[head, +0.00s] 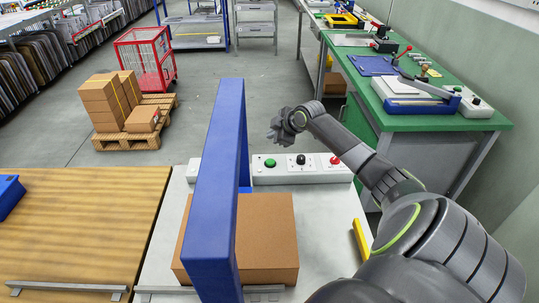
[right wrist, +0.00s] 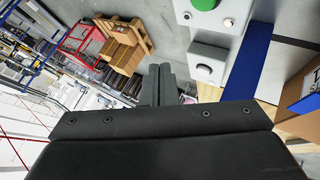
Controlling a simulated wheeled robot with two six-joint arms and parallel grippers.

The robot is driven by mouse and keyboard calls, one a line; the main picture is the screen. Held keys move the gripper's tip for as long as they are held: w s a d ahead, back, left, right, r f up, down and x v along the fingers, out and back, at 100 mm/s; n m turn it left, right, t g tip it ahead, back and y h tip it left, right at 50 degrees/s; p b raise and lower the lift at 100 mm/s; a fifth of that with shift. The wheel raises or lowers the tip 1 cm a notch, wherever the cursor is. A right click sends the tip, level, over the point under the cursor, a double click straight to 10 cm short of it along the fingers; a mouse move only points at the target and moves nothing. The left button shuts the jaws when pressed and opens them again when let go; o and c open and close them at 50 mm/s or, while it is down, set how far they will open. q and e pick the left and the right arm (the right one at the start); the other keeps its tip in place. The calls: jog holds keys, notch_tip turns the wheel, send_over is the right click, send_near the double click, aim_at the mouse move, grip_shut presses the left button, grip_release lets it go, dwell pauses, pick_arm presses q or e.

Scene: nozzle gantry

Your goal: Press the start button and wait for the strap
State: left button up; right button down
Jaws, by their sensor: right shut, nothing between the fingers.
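The green button (head: 270,162) sits on a white control box (head: 312,178) behind the blue arch (head: 217,170), beside a black knob (head: 300,159) and a red button (head: 335,160). The green button also shows at the top of the right wrist view (right wrist: 205,4). My right gripper (head: 276,132) is shut and empty, above and beyond the control box, apart from the button. Its closed fingers also show in the right wrist view (right wrist: 163,75). A brown carton (head: 266,236) stands under the arch, partly hidden by it; no strap shows on its visible faces. My left gripper is out of view.
A wooden-topped table (head: 75,225) adjoins the grey machine top on the left. A yellow bar (head: 360,240) lies at its right. A green workbench (head: 440,121) with tools stands right. A pallet of cartons (head: 127,142) and a red cage (head: 147,60) stand on the floor behind.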

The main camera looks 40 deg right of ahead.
notch_tip(320, 180, down, 3)
jog(key=shift+s+r+b, duration=0.1)
jog(key=shift+b, duration=1.1)
jog(key=b, duration=0.4)
send_over(273, 162)
notch_tip(273, 162, down, 4)
jog(key=shift+a+f, duration=0.1)
jog(key=shift+f, duration=0.65)
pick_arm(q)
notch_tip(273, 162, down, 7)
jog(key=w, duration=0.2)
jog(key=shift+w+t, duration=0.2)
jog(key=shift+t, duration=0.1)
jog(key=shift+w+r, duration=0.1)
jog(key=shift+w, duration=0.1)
pick_arm(e)
jog(key=shift+f, duration=0.1)
jog(key=shift+f, duration=0.35)
